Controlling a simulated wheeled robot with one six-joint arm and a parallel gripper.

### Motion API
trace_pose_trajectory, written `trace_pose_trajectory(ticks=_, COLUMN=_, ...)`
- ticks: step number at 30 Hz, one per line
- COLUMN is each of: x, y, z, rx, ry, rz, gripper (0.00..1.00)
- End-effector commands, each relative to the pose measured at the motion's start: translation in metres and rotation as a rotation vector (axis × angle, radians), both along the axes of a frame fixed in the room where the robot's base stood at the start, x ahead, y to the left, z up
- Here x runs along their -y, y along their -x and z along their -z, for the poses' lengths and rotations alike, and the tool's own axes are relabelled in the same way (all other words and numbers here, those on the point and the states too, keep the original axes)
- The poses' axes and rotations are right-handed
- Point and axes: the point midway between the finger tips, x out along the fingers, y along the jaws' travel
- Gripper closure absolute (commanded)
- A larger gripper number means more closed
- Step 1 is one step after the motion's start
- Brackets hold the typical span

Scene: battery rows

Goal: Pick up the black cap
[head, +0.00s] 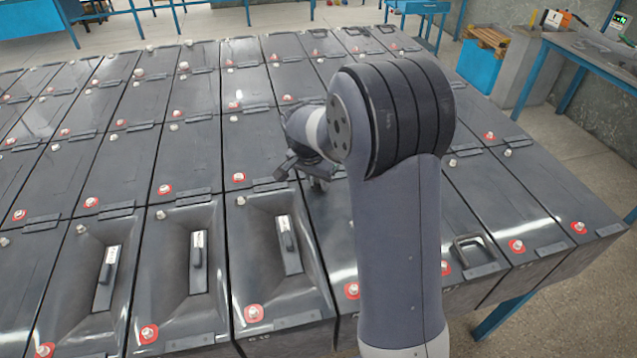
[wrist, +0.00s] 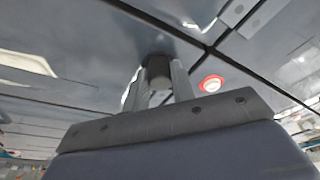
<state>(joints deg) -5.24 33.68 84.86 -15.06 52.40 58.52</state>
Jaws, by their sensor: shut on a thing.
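The black cap (wrist: 158,68) shows in the wrist view as a small dark piece between the two fingers. My gripper (wrist: 160,82) is shut on it. The grey battery tops lie just beyond; I cannot tell whether the cap still touches one. The cap cannot be made out there.
Rows of dark batteries (head: 180,145) fill the table, with white and red-ringed terminals standing up. Several front batteries have recesses with labelled black handles (head: 198,262). A red-ringed terminal (wrist: 211,84) is close right of my fingers. A workbench (head: 600,58) stands at the right.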

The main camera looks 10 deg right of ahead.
Motion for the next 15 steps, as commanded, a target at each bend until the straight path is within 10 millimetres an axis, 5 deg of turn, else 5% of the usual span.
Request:
trace_pose_trajectory(ticks=9, x=0.000, y=-0.001, z=-0.003, rx=0.003, ry=0.000, rz=0.000, gripper=0.96)
trace_pose_trajectory(ticks=15, x=0.000, y=-0.001, z=-0.033, rx=0.008, ry=-0.001, rz=-0.001, gripper=0.96)
